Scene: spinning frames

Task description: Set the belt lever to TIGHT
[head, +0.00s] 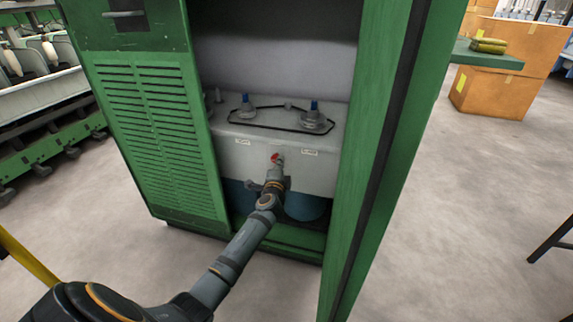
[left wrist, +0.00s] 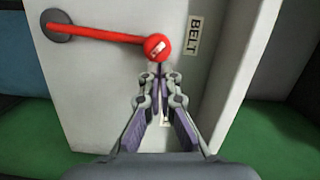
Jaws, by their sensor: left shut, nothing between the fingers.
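The belt lever (left wrist: 100,34) is a red bar with a round red knob (left wrist: 157,46) at its end, on the pale front panel (left wrist: 95,90) inside the green cabinet. In the left wrist view it runs from a grey pivot at upper left to the knob. In the head view the red knob (head: 276,158) shows just beyond my left gripper (head: 274,172). My left gripper (left wrist: 158,72) is shut and empty, its tips at or right by the knob; I cannot tell if they touch. A label reading BELT (left wrist: 195,36) is beside the knob. My right gripper is out of view.
The green cabinet (head: 160,135) frames the opening, with a louvred panel at left and a green post (head: 385,130) at right. Two blue-topped spindles (head: 314,115) stand on the unit's top. Cardboard boxes (head: 500,92) are at upper right. The floor at right is mostly clear.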

